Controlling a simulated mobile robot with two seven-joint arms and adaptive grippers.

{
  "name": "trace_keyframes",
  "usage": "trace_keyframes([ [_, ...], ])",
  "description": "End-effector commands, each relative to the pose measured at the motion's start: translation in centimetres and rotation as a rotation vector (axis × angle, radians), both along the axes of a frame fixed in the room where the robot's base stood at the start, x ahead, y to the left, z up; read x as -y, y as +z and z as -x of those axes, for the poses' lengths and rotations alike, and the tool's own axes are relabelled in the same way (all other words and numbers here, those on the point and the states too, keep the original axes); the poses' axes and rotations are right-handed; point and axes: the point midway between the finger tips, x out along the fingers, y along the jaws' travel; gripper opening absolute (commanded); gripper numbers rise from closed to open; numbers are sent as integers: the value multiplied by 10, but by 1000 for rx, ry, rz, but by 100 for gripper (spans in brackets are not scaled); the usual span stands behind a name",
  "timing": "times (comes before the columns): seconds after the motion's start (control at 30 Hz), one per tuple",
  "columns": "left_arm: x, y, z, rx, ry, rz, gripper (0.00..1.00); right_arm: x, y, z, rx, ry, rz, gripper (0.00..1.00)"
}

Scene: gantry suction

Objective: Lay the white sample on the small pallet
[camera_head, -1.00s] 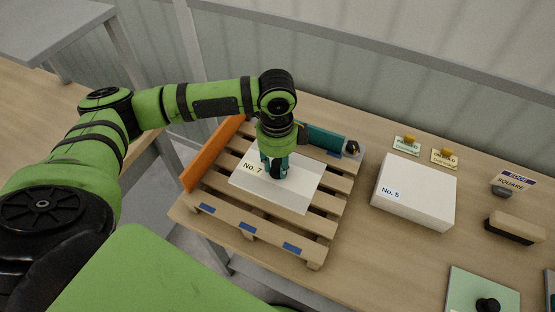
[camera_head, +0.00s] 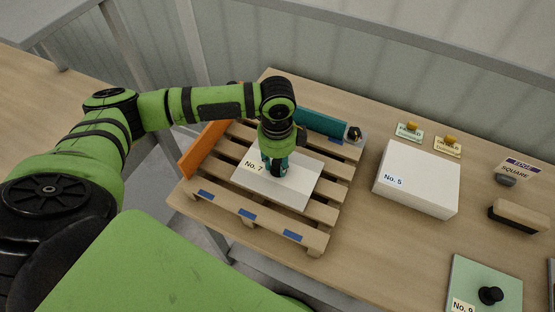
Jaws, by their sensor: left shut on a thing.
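The white sample (camera_head: 298,185), a flat plate labelled No. 7, is over the slats of the small wooden pallet (camera_head: 318,212), roughly level with them. I cannot tell whether it touches the slats or hangs just above. My left gripper (camera_head: 272,168) points down at the middle of the sample and is shut on it; the fingers hide the exact place of the grip. My right gripper is not in view.
An orange board (camera_head: 203,150) stands along the pallet's left edge, and a teal bar (camera_head: 320,124) lies along its back. A white block labelled No. 5 (camera_head: 420,178), a brush-like block (camera_head: 518,217) and a green plate with a black knob (camera_head: 475,280) lie to the right.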

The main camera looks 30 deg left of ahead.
Motion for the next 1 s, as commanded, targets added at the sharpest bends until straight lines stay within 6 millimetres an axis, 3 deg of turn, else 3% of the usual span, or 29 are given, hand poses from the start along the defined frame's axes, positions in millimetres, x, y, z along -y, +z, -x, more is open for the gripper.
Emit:
trace_keyframes([
  [0.9,1,-11,0,1,0,1,0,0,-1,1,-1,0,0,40],
  [0.93,0,-11,-1,2,0,1,44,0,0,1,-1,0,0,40],
  [0.97,0,-11,-1,2,0,1,56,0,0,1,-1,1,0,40],
  [1.0,0,-11,-1,2,0,1,60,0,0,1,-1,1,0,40],
])
